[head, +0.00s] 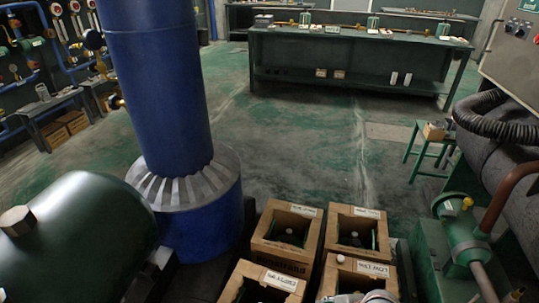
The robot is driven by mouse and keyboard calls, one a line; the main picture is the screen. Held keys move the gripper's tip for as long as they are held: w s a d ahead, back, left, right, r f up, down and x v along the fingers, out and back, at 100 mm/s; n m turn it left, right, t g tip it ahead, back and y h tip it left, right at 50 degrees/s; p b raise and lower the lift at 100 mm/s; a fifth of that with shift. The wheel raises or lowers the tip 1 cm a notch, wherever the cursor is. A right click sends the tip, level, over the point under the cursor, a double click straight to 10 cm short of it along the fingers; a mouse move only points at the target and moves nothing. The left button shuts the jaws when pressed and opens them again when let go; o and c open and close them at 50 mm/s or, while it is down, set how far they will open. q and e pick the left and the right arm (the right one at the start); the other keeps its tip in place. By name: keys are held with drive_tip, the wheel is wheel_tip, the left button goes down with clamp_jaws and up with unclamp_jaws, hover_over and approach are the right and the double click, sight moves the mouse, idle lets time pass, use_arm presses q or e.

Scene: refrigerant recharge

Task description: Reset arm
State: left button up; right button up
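I see no fingers of my left or right gripper in the head view. A small silvery rounded part (372,298) shows at the bottom edge, in front of the front right box; I cannot tell whether it belongs to my arm. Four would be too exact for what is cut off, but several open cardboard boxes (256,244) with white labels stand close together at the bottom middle. Dark canisters sit inside them, and pale caps show in the two right-hand boxes. The front boxes are cut by the lower edge.
A thick blue column (160,90) and a dark green tank (75,235) fill the left. Green machinery (462,240) with pipes stands at right, below a grey control box (515,45). A long workbench (350,52) and a small green stool (432,145) stand beyond open floor (300,140).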

use_arm(q)
drive_tip(key=p, duration=0.1)
drive_tip(key=s+r+p, duration=0.1)
drive_tip(key=shift+d+r+p, duration=0.2)
drive_tip(key=shift+d+p, duration=0.1)
drive_tip(key=shift+p, duration=0.05)
use_arm(e)
drive_tip(key=s+d+r+m+t+h, duration=0.1)
drive_tip(key=s+d+r+m+t, duration=0.2)
drive_tip(key=m, duration=1.1)
drive_tip(key=s+r+t, duration=0.3)
drive_tip(key=s+r, duration=0.3)
drive_tip(key=s, duration=0.1)
drive_tip(key=shift+d+m+t, duration=0.2)
drive_tip(key=shift+m+t, duration=0.1)
drive_tip(key=shift+t, duration=0.1)
